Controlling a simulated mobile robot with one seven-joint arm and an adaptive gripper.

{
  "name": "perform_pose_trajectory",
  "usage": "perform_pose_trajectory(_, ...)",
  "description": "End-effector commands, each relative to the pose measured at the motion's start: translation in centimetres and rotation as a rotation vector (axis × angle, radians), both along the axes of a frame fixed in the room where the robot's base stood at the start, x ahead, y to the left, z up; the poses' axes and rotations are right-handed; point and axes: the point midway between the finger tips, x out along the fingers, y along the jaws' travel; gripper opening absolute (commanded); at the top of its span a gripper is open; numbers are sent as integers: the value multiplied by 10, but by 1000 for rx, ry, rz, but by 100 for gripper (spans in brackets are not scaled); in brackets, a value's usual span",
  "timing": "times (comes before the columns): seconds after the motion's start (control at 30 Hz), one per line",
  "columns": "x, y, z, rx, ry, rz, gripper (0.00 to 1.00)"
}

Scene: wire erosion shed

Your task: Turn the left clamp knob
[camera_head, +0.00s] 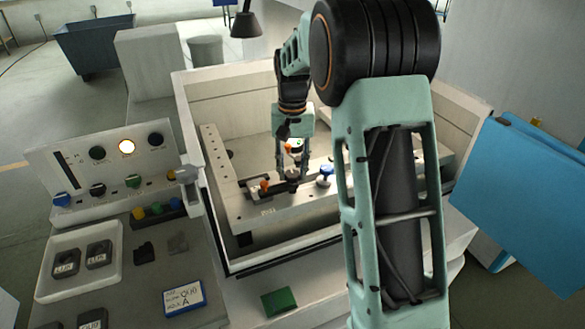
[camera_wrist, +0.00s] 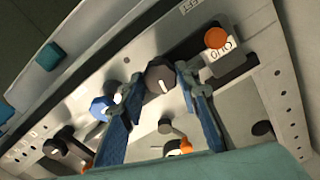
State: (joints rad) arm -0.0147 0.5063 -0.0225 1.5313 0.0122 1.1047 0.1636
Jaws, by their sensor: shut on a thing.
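My gripper (camera_head: 293,177) reaches down from above into the machine's tub, over the pale metal clamping frame (camera_head: 240,207). In the wrist view my gripper (camera_wrist: 162,80) has its two blue fingers on either side of a dark knob (camera_wrist: 160,71) with a white mark on its top, and is shut on it. This seems to be the left clamp knob. In the head view the fingers partly hide it. A blue knob (camera_wrist: 100,107) stands beside the left finger in the wrist view and also shows in the head view (camera_head: 325,176).
An orange knob (camera_wrist: 216,38) by a label stands close to the right finger. A second orange part (camera_wrist: 183,147) lies between the fingers' bases. The tub's pale walls (camera_head: 190,130) surround the frame. A control panel (camera_head: 105,165) with a lit lamp stands at the left.

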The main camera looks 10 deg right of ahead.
Motion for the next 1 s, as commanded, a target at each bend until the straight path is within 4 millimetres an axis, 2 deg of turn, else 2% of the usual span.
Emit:
perform_pose_trajectory(0.3, 1, 0, 1, 0, -4, -116, 6)
perform_pose_trajectory(0.83, 1, 0, 1, 0, -5, -137, 6)
perform_pose_trajectory(0.87, 1, 0, 1, 0, -5, -137, 32)
perform_pose_trajectory(1.0, 1, 0, 1, 0, -3, -137, 47)
